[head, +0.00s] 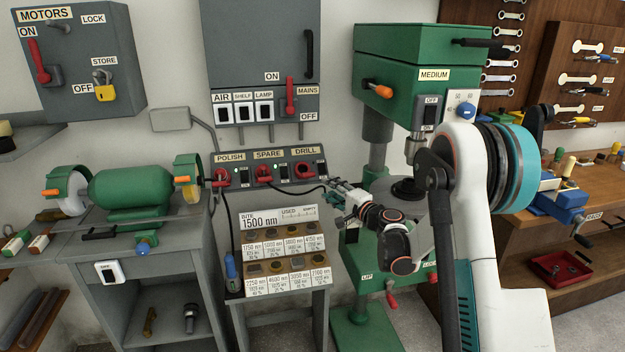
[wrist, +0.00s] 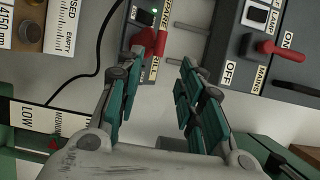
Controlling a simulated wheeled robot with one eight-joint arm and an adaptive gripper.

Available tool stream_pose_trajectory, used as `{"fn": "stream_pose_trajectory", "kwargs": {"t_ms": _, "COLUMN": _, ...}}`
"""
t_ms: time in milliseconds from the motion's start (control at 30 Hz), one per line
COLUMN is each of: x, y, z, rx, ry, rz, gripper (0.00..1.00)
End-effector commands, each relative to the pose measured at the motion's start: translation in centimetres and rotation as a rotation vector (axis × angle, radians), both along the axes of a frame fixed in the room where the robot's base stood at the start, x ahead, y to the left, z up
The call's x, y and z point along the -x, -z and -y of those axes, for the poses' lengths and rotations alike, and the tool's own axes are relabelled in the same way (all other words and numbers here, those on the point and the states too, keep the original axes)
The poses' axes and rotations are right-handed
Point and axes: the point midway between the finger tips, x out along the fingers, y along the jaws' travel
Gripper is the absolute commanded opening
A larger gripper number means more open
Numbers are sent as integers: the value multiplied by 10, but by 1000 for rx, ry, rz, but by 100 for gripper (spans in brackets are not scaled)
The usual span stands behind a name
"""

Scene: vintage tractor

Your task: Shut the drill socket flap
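The socket strip (head: 330,166) on the wall carries sockets labelled POLISH, SPARE and DRILL. The drill socket's red flap (head: 304,171) is at the right end, under the DRILL label (head: 305,150). In the wrist view the red flap (wrist: 153,42) stands out from the panel just beyond the left finger; its exact angle is hard to tell. My gripper (head: 335,189) is just right of and below this socket. In the wrist view my gripper (wrist: 163,66) is open, with nothing between its fingers, and the left fingertip partly overlaps the drill socket area.
The grey switch box (head: 262,60) with a red MAINS lever (head: 290,95) is above. The green drill press (head: 385,60) stands right, a sample stand (head: 280,220) below, and the polisher (head: 130,188) left.

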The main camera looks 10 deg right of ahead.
Motion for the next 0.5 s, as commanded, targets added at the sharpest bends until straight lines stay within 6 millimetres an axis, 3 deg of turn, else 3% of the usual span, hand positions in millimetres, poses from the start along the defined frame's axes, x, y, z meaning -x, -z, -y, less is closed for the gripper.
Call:
{"fn": "stream_pose_trajectory", "kwargs": {"t_ms": 300, "x": -59, "y": 3, "z": -25, "rx": 1, "ry": -2, "rz": -1, "gripper": 35}}
{"fn": "stream_pose_trajectory", "kwargs": {"t_ms": 500, "x": -87, "y": 3, "z": -37, "rx": 1, "ry": -2, "rz": -1, "gripper": 35}}
